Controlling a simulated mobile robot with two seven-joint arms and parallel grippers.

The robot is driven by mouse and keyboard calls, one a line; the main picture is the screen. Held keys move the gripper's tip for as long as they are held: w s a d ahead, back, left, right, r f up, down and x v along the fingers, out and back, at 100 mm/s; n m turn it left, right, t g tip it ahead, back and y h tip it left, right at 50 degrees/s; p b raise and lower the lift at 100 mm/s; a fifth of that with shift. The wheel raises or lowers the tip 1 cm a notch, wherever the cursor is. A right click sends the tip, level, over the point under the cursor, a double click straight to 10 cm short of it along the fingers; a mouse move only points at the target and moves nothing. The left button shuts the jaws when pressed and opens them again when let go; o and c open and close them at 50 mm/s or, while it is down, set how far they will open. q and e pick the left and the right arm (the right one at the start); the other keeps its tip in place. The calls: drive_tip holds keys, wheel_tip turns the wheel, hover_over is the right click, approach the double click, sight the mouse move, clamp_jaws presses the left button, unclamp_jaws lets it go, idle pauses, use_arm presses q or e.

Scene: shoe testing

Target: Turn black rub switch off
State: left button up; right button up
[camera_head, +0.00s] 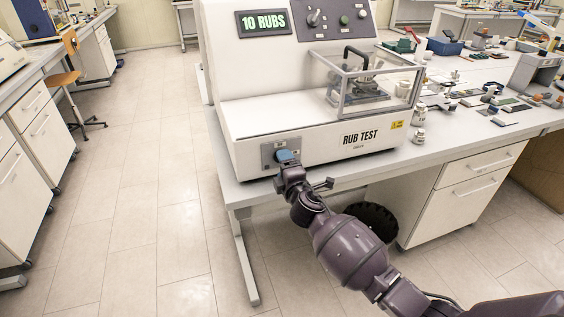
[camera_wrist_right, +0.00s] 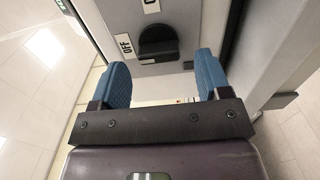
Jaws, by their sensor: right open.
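The black rub switch (camera_wrist_right: 158,43) shows in the right wrist view, on a grey plate with a white "OFF" label (camera_wrist_right: 125,45) beside it. A second label lies partly cut off at the top edge. My right gripper (camera_wrist_right: 167,78) is open, with its two blue fingertips apart on either side of the switch and short of it. In the head view the right gripper (camera_head: 285,156) is in front of the grey switch plate (camera_head: 268,157) on the rub test machine (camera_head: 300,125). There the gripper hides the switch. My left gripper is not in view.
The machine's display (camera_head: 263,22) reads "10 RUBS". A clear-walled test chamber (camera_head: 345,85) with a black handle sits on the machine. A small bottle (camera_head: 418,136) and several parts lie on the table to the right. Open floor is at left.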

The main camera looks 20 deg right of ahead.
drive_tip(key=s, duration=0.8)
drive_tip(key=shift+s, duration=0.25)
drive_tip(key=shift+d, duration=0.1)
drive_tip(key=s+d+f+m+g, duration=0.3)
drive_tip(key=s+f+m, duration=0.5)
drive_tip(key=s, duration=0.5)
drive_tip(key=s+d+f+m+g, duration=0.3)
drive_tip(key=s+f+m, duration=0.5)
drive_tip(key=s, duration=0.5)
drive_tip(key=shift+s+d+f+m+h, duration=0.35)
drive_tip(key=shift+s+d+m+h, duration=0.05)
drive_tip(key=shift+d+m, duration=0.45)
